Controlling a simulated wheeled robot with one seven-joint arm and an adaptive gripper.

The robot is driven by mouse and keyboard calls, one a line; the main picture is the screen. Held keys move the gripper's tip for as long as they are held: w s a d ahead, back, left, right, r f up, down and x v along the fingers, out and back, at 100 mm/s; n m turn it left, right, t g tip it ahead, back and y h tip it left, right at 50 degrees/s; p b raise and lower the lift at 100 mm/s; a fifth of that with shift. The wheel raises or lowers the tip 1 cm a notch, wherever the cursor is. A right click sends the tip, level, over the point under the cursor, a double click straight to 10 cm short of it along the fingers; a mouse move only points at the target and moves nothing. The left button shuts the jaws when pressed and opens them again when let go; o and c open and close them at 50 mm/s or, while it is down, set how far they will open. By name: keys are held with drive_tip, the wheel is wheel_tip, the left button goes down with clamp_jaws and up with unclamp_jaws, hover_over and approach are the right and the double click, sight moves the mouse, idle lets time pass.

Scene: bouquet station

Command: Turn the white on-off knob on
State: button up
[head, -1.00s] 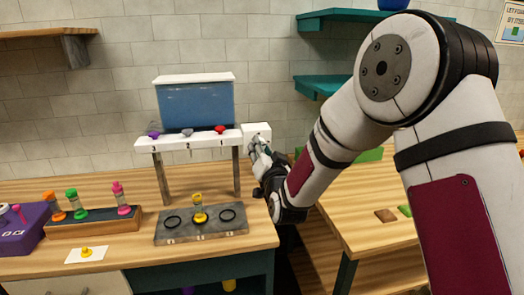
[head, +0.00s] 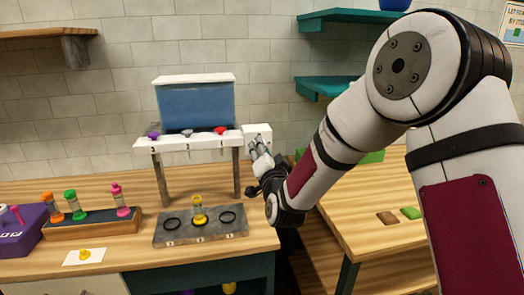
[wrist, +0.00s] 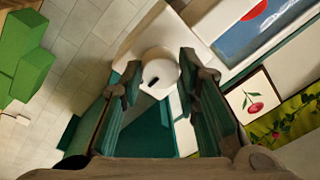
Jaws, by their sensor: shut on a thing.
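The white on-off knob (wrist: 158,66) shows in the wrist view as a round white cap with a short dark mark near its lower edge. It sits on the white box (head: 256,131) at the right end of the dispenser shelf. My gripper (wrist: 158,73) is shut on the knob, with one finger on each side of it. In the head view my gripper (head: 257,147) is at the front of the white box and hides the knob there.
A grey tray (head: 205,236) with rings and a yellow-topped vial (head: 198,209) lies below. Vials in a wooden rack (head: 93,224) stand left. Teal shelves (head: 350,20) hang at right.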

drive_tip(key=o, duration=1.2)
drive_tip(key=shift+c, duration=0.2)
drive_tip(key=v, duration=1.2)
drive_tip(key=shift+d, duration=0.1)
